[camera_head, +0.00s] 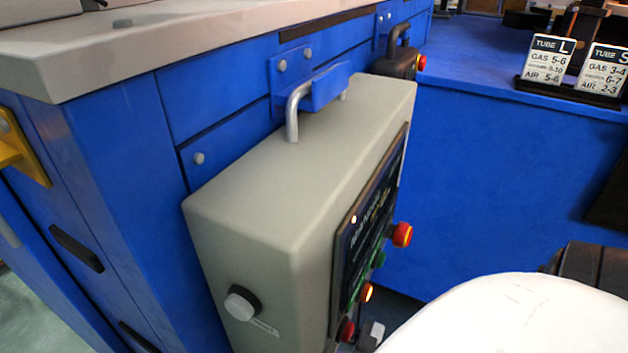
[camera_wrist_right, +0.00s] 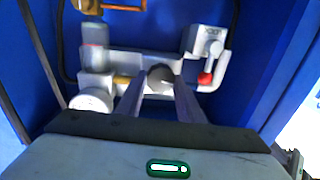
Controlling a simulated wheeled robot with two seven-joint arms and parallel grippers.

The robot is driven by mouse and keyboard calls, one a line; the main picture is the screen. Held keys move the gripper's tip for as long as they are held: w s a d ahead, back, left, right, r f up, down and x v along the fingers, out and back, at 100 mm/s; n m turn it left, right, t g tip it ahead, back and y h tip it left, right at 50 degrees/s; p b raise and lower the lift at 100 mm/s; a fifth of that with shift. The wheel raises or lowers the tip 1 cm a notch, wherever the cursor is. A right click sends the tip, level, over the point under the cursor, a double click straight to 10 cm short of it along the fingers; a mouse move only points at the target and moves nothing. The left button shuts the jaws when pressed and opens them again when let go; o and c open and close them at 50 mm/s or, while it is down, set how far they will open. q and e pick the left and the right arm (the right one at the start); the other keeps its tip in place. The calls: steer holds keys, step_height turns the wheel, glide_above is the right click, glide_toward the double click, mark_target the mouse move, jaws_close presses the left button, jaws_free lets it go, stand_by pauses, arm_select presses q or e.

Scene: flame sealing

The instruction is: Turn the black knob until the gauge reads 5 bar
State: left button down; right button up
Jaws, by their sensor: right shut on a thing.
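In the right wrist view, my right gripper (camera_wrist_right: 160,82) has its two fingers closed on either side of a dark round knob (camera_wrist_right: 160,74). The knob sits on a pale metal fitting (camera_wrist_right: 128,62) against blue panels. A round white part (camera_wrist_right: 97,99), perhaps the gauge, is at the left of the fitting; no needle or numbers can be read. In the head view the black knob, the gauge and both grippers are out of sight. My white right arm covers the lower right there.
A grey control box (camera_head: 260,200) with red, green and orange buttons stands against the blue bench (camera_head: 140,170). A red-handled valve (camera_wrist_right: 205,77) is right of the fingers in the wrist view.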

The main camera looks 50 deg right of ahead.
arm_select(q)
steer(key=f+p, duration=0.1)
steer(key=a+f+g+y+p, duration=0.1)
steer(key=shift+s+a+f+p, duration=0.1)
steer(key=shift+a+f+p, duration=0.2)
steer(key=shift+p, duration=0.1)
arm_select(e)
steer(key=n, duration=0.6)
steer(key=n+h, duration=0.1)
steer(key=n, duration=1.1)
steer(key=shift+s+a+f, duration=0.1)
steer(key=shift+s+a, duration=0.05)
steer(key=shift+a, duration=0.15)
steer(key=shift+n, duration=0.3)
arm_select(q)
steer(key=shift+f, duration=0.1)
arm_select(e)
steer(key=o, duration=1.1)
steer(key=shift+h, duration=0.4)
steer(key=shift+c, duration=0.2)
